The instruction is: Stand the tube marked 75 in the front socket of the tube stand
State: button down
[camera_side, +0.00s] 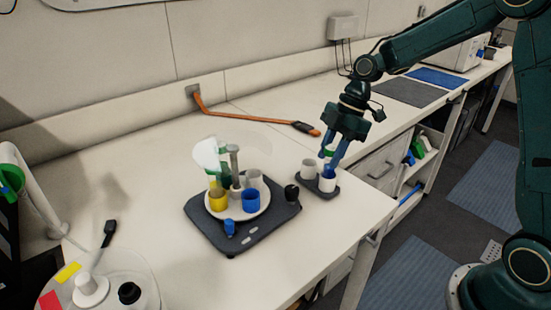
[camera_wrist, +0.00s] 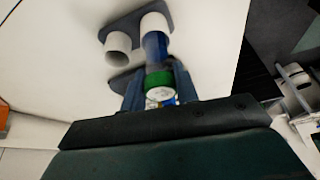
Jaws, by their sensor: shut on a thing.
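My gripper (camera_side: 333,165) is shut on a tube with a green cap (camera_side: 327,153), also seen in the wrist view (camera_wrist: 158,80). The cap's white top carries a mark too blurred to read. The tube's blue body (camera_wrist: 155,50) points down at the nearer white socket (camera_side: 328,183) of the dark tube stand (camera_side: 316,190). Its lower end is at or inside that socket's mouth; I cannot tell how deep. The other white socket (camera_side: 309,169) looks empty in the wrist view (camera_wrist: 118,44).
A dark device (camera_side: 260,232) with a round white plate stands left of the stand. It carries yellow (camera_side: 219,200), blue (camera_side: 251,200) and pale cups. An orange-handled tool (camera_side: 255,119) lies behind. The bench's front edge is close to the stand.

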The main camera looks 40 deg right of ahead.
jog(key=c, duration=1)
grip_release()
jog(key=shift+c, duration=0.5)
jog(key=shift+r, duration=0.1)
jog(key=shift+r, duration=2.9)
